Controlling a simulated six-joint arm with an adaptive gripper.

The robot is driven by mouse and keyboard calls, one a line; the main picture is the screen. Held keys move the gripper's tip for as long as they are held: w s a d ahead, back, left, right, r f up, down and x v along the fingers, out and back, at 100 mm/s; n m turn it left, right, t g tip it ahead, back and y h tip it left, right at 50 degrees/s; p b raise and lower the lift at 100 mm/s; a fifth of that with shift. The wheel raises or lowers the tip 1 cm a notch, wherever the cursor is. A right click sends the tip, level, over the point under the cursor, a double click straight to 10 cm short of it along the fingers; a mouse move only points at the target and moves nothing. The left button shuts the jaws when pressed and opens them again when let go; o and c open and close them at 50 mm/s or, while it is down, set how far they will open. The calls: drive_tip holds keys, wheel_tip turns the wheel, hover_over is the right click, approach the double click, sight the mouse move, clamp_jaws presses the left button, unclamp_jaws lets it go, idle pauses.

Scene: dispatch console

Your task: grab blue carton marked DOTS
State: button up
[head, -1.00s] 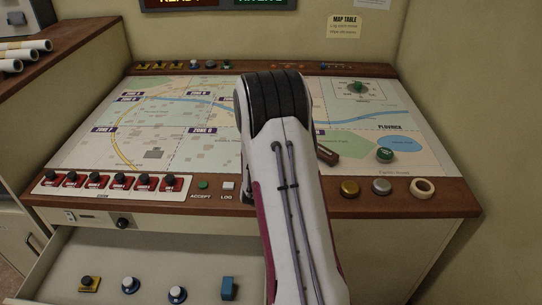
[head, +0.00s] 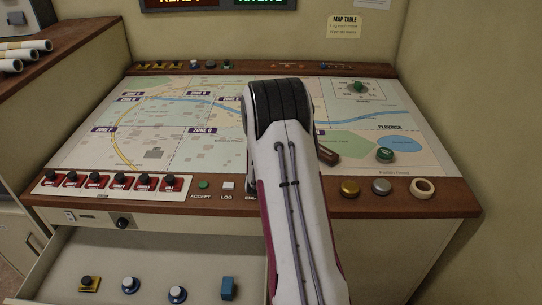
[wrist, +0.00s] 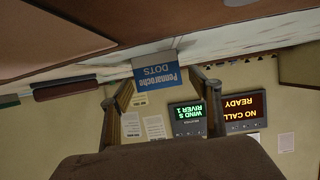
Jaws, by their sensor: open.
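In the head view my own arm hides the gripper, and I cannot see the carton there.
The map table (head: 180,110) has red switches (head: 120,182) along its front edge. The open drawer (head: 190,260) holds knobs and a blue block (head: 228,288).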

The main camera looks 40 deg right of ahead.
drive_tip(key=shift+w+d+f, duration=0.15)
drive_tip(key=shift+w+d, duration=0.1)
drive_tip(key=shift+d, duration=0.1)
idle(0.3)
drive_tip(key=c, duration=1.2)
